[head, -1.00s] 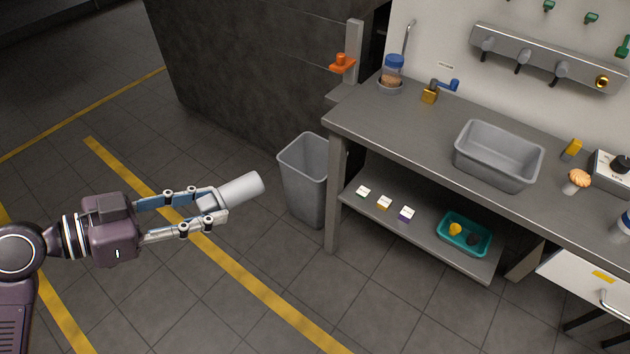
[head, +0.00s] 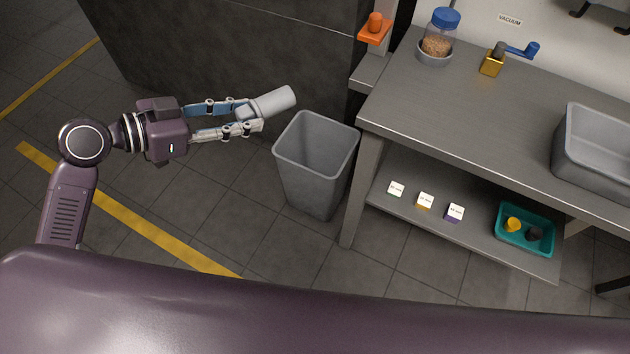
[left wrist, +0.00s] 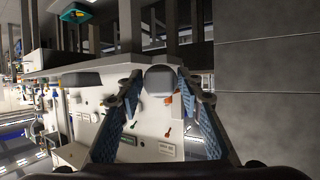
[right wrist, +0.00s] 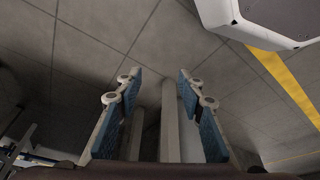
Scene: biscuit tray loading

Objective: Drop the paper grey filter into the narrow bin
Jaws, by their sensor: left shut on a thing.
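The paper grey filter (head: 272,103) is a pale grey cylinder. My left gripper (head: 254,116) is shut on it and holds it tilted, its free end up and to the right. The filter's end also shows between the fingertips in the left wrist view (left wrist: 160,79). The narrow bin (head: 312,187) is a tall grey open-topped bin on the floor. In the head view the filter's free end appears close to the bin's upper left rim; height above it is hard to tell. My right gripper (right wrist: 158,80) shows only in its wrist view, fingers apart.
A grey workbench (head: 470,120) stands right of the bin, with a lower shelf holding small labelled blocks and a teal tray (head: 510,240). A dark wall (head: 220,50) is behind the bin. Floor left of the bin is clear.

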